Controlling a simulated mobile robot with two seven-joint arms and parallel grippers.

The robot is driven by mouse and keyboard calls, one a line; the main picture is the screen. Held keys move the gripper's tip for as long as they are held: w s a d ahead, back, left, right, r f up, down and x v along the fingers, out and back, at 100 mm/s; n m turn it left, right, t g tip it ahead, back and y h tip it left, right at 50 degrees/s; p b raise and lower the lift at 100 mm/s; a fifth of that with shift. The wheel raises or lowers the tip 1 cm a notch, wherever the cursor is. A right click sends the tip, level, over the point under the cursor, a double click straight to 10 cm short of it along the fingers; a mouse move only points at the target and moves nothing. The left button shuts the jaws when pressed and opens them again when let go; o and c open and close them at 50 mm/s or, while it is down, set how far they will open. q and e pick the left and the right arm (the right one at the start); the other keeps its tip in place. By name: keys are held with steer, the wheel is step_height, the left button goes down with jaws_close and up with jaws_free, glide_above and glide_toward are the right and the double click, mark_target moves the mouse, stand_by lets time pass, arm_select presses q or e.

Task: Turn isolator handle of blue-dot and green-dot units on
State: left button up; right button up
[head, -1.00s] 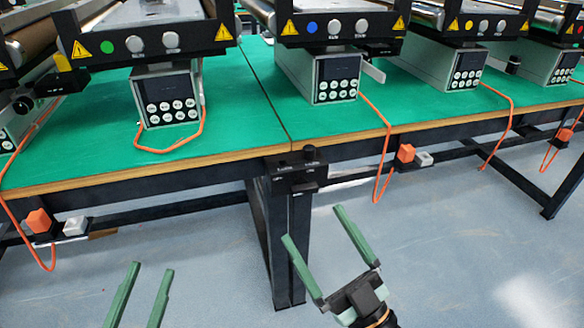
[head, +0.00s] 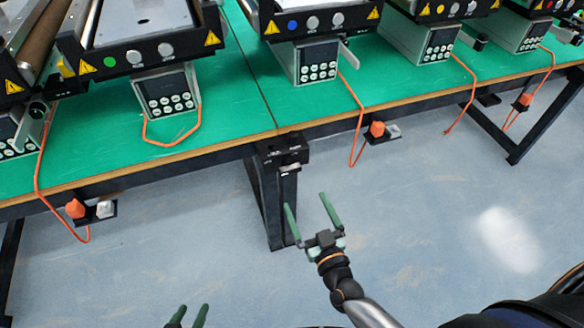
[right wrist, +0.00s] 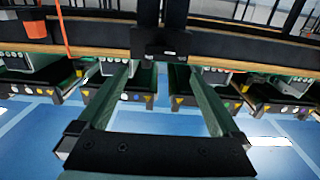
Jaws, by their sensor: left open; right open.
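The green-dot unit (head: 110,62) stands at the left of the green table, its keypad box (head: 168,90) under its front. The blue-dot unit (head: 292,25) stands right of it, with a keypad box (head: 318,62) and a grey lever-like piece (head: 347,52) on that box's right side. I cannot make out an isolator handle on the green-dot box. My right gripper (head: 306,203) is open and empty, over the floor before the table leg, apart from both units. It also shows open in the right wrist view (right wrist: 155,85). My left gripper (head: 193,310) is open and empty at the bottom edge.
A wooden-edged green table (head: 230,110) spans the view. A small black box (head: 283,150) sits atop the dark leg. Further units stand left and right. The floor in front is clear.

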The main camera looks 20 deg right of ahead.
mark_target(291, 172)
steer(key=w+b, duration=0.1)
steer(key=w, duration=1)
steer(key=shift+a, duration=0.2)
steer(key=c, duration=1.3)
